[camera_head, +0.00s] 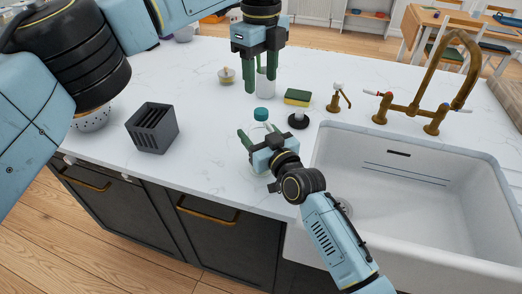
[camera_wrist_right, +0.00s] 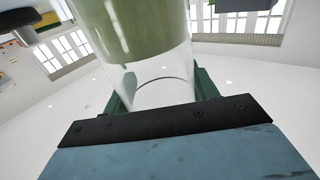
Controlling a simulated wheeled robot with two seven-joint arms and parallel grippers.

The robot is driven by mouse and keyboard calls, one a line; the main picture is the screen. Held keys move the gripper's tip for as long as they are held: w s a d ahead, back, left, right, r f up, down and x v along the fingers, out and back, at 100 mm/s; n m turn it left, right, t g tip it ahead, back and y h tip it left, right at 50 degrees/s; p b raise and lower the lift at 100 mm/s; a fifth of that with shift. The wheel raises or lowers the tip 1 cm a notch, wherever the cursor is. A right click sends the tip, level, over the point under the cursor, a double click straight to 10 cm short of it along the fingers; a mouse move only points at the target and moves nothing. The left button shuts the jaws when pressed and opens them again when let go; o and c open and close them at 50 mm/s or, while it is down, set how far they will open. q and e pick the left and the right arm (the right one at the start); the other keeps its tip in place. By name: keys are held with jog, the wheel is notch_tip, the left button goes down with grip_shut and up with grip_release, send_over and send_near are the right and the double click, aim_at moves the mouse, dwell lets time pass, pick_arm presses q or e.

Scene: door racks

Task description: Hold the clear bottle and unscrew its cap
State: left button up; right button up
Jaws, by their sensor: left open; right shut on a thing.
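The clear bottle (camera_wrist_right: 170,78) fills the middle of the right wrist view, with a pale green band across its upper part. Its teal cap (camera_head: 261,114) is on top in the head view; most of the body is hidden by my right gripper. My right gripper (camera_head: 257,136) is shut on the bottle, low over the counter. Its dark green fingers show on both sides of the glass in the wrist view. My left gripper (camera_head: 260,80) is open and empty, pointing down, above and behind the cap in the picture and apart from it.
A yellow-green sponge (camera_head: 297,97), a black round item (camera_head: 298,121) and a soap pump (camera_head: 339,98) are to the right. The sink (camera_head: 420,215) lies close on the right. A dark slotted holder (camera_head: 153,128) stands left; counter between is clear.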

aim_at(261, 111)
grip_shut()
pick_arm(q)
jog(key=m, duration=1.7)
jog(key=shift+m, duration=0.4)
jog(key=m, duration=0.3)
jog(key=shift+m, duration=0.4)
jog(key=m, duration=1.2)
jog(key=shift+m, duration=0.3)
jog(key=m, duration=1)
jog(key=shift+m, duration=0.3)
jog(key=m, duration=0.4)
jog(key=shift+f+m, duration=0.4)
jog(key=shift+f, duration=3.6)
